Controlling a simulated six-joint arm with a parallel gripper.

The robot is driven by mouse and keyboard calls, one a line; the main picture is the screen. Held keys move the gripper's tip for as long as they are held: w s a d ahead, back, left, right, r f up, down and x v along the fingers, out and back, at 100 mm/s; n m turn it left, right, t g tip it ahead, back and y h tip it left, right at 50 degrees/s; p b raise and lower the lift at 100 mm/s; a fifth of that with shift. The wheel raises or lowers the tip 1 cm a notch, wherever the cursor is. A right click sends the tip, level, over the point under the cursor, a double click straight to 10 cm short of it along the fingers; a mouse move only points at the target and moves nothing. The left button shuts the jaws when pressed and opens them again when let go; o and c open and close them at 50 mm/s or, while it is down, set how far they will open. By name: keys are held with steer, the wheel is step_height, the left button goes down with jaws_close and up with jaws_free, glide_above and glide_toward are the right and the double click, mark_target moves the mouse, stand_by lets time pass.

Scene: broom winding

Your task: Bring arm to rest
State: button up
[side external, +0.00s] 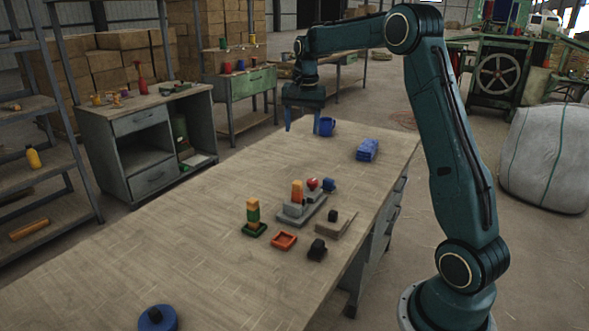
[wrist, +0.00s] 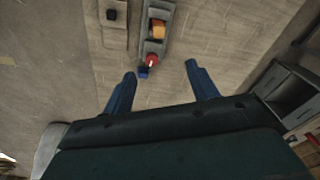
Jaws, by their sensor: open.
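My gripper (side external: 303,120) is above the far end of the wooden table (side external: 150,250), fingers pointing down. In the wrist view my gripper (wrist: 159,75) has its two blue fingers spread wide, with nothing held between them.
A grey stepped block (side external: 299,211) carries an orange piece (side external: 297,191) and a red ball (side external: 313,184). Nearby are a stacked block tower (side external: 253,212), an orange tray (side external: 284,241), a black block (side external: 317,249) and blue blocks (side external: 367,149). A blue disc (side external: 157,318) lies at the near end.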

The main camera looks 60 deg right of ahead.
steer(key=s+a+r+n+t, duration=0.1)
steer(key=s+a+r+n, duration=0.25)
steer(key=s+a, duration=0.35)
steer(key=s+a+r+n+t, duration=0.1)
steer(key=s+a+r+n, duration=0.25)
steer(key=a, duration=0.55)
steer(key=s+a+f+n+t, duration=0.1)
steer(key=s+a+f+n, duration=0.1)
steer(key=s, duration=0.6)
steer(key=s+a+f+n+t, duration=0.1)
steer(key=s+a+f+n, duration=0.1)
steer(key=s+a+n, duration=0.2)
steer(key=s+a, duration=0.3)
steer(key=s, duration=0.2)
steer(key=shift+a+f+t+y, duration=0.2)
steer(key=shift+a+t+y, duration=0.1)
steer(key=shift+c, duration=0.2)
